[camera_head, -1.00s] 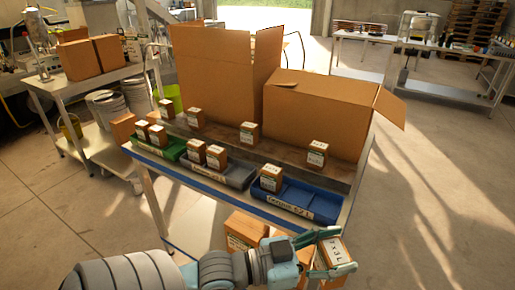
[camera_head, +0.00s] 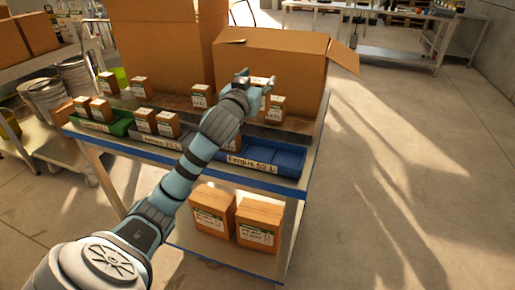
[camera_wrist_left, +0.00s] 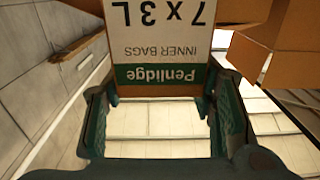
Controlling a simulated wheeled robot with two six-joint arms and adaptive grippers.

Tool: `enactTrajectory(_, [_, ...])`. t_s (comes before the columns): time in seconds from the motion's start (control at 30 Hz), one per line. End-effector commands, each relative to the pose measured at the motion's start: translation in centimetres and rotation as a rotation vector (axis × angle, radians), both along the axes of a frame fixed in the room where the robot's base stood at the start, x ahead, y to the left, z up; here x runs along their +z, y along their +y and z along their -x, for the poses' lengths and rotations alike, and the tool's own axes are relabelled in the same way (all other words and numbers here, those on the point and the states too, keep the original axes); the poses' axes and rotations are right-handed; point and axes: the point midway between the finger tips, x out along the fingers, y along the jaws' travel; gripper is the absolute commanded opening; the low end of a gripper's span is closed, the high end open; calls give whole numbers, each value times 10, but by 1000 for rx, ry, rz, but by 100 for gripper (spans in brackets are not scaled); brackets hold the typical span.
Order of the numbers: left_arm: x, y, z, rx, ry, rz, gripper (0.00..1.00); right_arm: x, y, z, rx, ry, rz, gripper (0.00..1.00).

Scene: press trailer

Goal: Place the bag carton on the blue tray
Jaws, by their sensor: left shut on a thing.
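My left gripper (camera_head: 256,83) is shut on a small bag carton; its white and green label reads "Penlidge inner bags 7 x 3L". The held carton (camera_wrist_left: 170,40) fills the top middle of the left wrist view, between the fingers. In the head view it is mostly hidden by the gripper, up above the back of the bench. The blue tray (camera_head: 287,160), labelled "Fergus 62 L", is at the bench's front right, below and nearer than the gripper. One carton at its left end is mostly hidden by my forearm. My right gripper is not in view.
A grey tray (camera_head: 150,138) and a green tray (camera_head: 118,126) hold small cartons to the left. Another small carton (camera_head: 275,109) stands behind the blue tray. Large open boxes (camera_head: 275,70) fill the bench's back. Two bigger cartons (camera_head: 259,222) sit on the lower shelf.

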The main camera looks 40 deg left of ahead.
Motion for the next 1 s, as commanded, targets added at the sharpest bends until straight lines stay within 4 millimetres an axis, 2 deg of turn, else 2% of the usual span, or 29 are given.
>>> enactTrajectory(0.03, [-27, 0, 0, -1, 8, 0, 19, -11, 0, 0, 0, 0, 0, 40])
enactTrajectory(0.1, [-57, 0, 0, -2, 9, 0, 19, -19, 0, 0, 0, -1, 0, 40])
enactTrajectory(0.2, [-92, -1, 0, -3, 6, 1, 19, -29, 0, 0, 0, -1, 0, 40])
enactTrajectory(0.3, [-114, -1, 0, -4, 3, 0, 19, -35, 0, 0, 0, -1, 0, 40])
enactTrajectory(0.43, [-128, -1, 0, -4, 1, -2, 19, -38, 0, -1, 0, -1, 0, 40])
enactTrajectory(0.63, [-164, -1, 0, -4, 2, 0, 19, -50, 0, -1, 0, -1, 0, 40])
enactTrajectory(0.9, [-164, -1, 0, -5, 0, -1, 19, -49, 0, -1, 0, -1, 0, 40])
enactTrajectory(0.93, [-165, -1, 0, -4, 1, -1, 54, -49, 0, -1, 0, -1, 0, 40])
enactTrajectory(1.0, [-164, -1, 0, -4, 1, -1, 65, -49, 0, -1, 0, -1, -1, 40])
